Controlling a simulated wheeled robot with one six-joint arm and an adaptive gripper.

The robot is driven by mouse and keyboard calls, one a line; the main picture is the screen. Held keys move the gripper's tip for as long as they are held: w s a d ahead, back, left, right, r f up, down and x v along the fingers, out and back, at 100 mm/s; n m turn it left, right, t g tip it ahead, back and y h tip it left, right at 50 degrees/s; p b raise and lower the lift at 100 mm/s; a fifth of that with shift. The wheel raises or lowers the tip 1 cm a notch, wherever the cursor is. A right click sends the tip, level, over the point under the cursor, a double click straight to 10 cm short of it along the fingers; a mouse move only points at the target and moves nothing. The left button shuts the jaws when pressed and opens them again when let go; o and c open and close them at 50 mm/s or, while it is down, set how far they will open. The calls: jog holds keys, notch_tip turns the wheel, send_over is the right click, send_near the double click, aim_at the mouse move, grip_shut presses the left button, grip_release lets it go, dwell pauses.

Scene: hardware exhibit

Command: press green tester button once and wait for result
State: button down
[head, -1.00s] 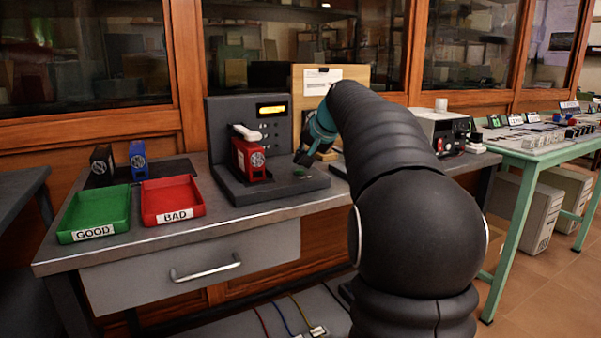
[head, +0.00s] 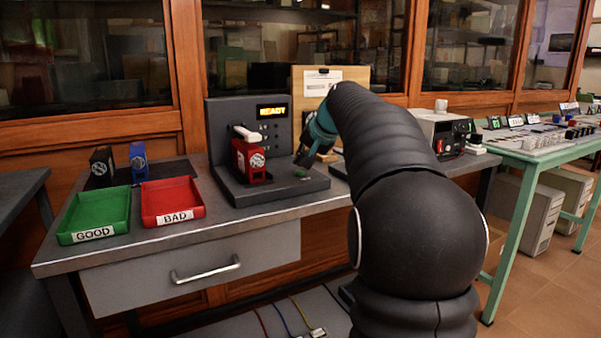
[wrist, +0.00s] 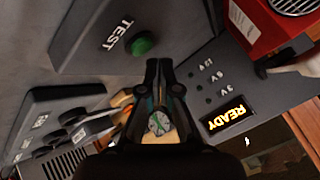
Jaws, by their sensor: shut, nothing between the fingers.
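The grey tester (head: 222,125) stands on the bench, its lit display (head: 271,112) reading READY; the display also shows in the wrist view (wrist: 226,114). The green button (head: 301,173) is on the tester's base, and in the wrist view the button (wrist: 142,45) lies beside the word TEST. A red module (head: 250,162) sits in the tester, with a white part on top. My gripper (head: 304,160) is shut and empty, its fingertips just above the button. In the wrist view my gripper (wrist: 158,62) points toward the button, with a small gap showing between them.
A green GOOD tray (head: 76,240) and a red BAD tray (head: 188,219) stand at the left of the bench. A black module (head: 101,165) and a blue module (head: 137,158) stand behind them. Another instrument (head: 437,130) stands to the right.

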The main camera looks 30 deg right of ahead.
aim_at(302, 172)
jog(key=shift+f, duration=0.1)
jog(key=shift+f+b, duration=0.3)
jog(key=shift+f, duration=0.05)
jog(key=shift+f+b, duration=0.3)
jog(key=shift+f, duration=0.15)
dwell(0.8)
jog(key=shift+r, duration=0.1)
jog(key=shift+r+p, duration=0.75)
jog(key=shift+p, duration=0.05)
jog(key=shift+r, duration=0.1)
notch_tip(302, 172, up, 5)
jog(key=p, duration=0.4)
dwell(0.8)
